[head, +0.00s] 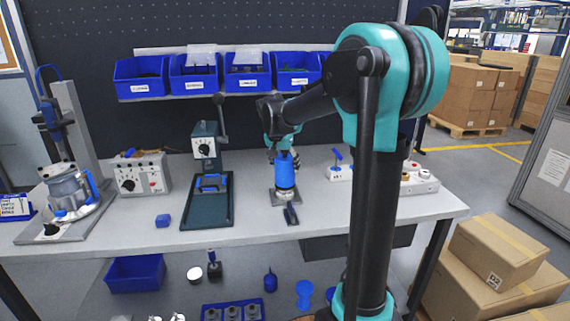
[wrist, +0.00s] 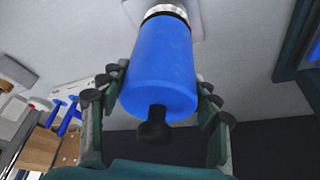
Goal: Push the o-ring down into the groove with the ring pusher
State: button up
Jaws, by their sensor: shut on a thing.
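The ring pusher (wrist: 160,65) is a blue cylinder with a black knob at its near end in the wrist view. In the head view the blue pusher (head: 285,174) stands about upright on the bench. My gripper (wrist: 160,88) is shut on it, with fingers on both sides of the blue body; in the head view my gripper (head: 284,155) is at its top. A silver metal housing (wrist: 166,11) shows at the pusher's far end, and below it in the head view (head: 286,192). The o-ring and groove are hidden; I cannot tell whether the pusher touches the ring.
A lever press (head: 208,170) stands to the left on the bench (head: 255,222). A small dark object (head: 291,214) lies in front of the housing. A white fixture with a blue handle (head: 339,170) is to the right. Blue bins (head: 141,78) hang behind.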

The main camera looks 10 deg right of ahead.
jog(key=shift+o, duration=0.2)
jog(key=shift+f, duration=1.1)
jog(key=shift+c, duration=0.2)
jog(key=shift+r, duration=5.9)
